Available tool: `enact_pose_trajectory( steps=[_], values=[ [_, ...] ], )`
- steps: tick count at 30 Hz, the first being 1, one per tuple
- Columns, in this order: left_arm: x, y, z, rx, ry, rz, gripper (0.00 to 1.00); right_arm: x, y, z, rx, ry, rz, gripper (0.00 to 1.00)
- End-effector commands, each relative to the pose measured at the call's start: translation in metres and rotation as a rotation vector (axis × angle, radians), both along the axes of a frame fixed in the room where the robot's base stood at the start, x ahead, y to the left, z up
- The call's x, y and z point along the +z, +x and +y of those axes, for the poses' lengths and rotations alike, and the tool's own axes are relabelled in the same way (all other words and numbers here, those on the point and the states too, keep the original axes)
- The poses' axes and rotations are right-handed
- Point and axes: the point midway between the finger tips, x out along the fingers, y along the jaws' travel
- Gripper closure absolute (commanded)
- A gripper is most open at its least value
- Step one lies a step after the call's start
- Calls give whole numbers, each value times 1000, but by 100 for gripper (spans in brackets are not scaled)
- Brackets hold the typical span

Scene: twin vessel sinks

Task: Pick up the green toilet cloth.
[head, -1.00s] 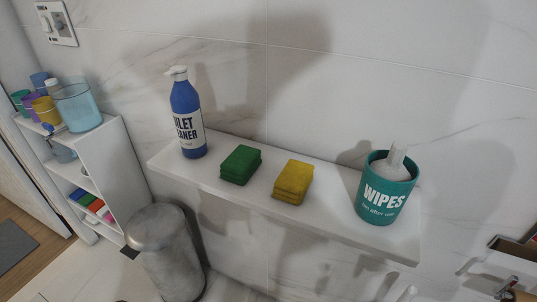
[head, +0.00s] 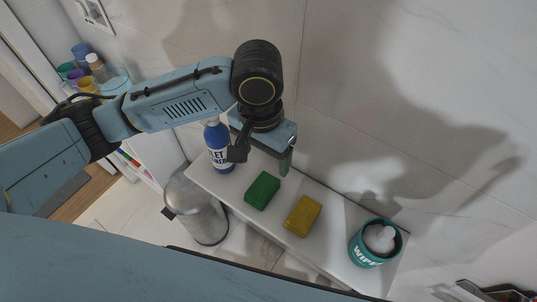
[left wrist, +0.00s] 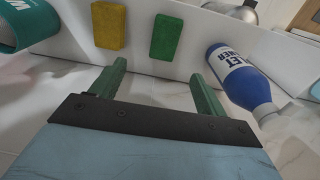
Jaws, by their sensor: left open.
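The green cloth (head: 262,190), a folded block, lies on the white wall shelf (head: 334,228) between the toilet cleaner bottle and a yellow cloth. It also shows in the left wrist view (left wrist: 166,38), upper middle. My left gripper (head: 264,160) is open and empty, its fingers apart, close above the shelf's wall side near the green cloth. In the left wrist view the fingertips (left wrist: 158,77) point towards the shelf, with the green cloth beyond them and no visible contact. My right gripper is not in view.
The blue toilet cleaner bottle (head: 218,146) stands left of the green cloth, partly behind my gripper. The yellow cloth (head: 302,216) lies close on its right. A teal wipes tub (head: 372,246) stands at the right end. A metal bin (head: 197,207) stands below.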

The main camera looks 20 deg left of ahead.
Motion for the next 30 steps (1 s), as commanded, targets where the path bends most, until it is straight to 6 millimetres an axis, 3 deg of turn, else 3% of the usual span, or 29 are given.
enact_pose_trajectory(
  steps=[2, 5, 15, 23, 30],
  values=[
    [11, 2, 5, 13, 26, 6, 25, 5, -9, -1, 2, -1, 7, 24],
    [5, 2, 8, 21, 38, 12, 25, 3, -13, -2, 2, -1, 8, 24],
    [-58, 1, 8, 22, 37, 11, 25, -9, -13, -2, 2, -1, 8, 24],
    [-77, -1, 7, 20, 37, 10, 25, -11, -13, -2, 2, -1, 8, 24],
    [-112, -8, 7, 21, 38, 10, 25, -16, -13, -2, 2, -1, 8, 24]
  ],
)
